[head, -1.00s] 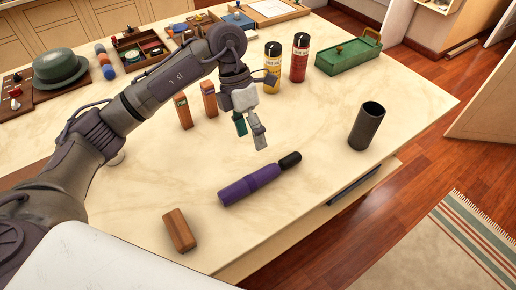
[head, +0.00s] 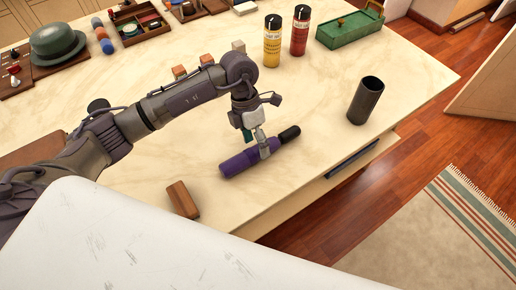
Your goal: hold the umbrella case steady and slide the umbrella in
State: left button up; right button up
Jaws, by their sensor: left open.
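The purple umbrella (head: 238,163) with a black handle (head: 289,133) lies on its side on the pale table. The umbrella case (head: 365,101), a dark open-topped cylinder, stands upright near the table's right edge, apart from the umbrella. My left gripper (head: 262,148) is open and down at the umbrella, near its handle end. One finger shows in front of the umbrella; the other finger is partly hidden, so contact is unclear. My right gripper is out of view.
A wooden block (head: 183,200) lies left of the umbrella near the front edge. A green hat (head: 57,45) is far left. The table between umbrella and case is clear.

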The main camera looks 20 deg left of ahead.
pick_arm(q)
jog(key=shift+s+d+f, duration=0.15)
jog(key=shift+d+f, duration=0.05)
jog(key=shift+f, duration=0.5)
grip_shut()
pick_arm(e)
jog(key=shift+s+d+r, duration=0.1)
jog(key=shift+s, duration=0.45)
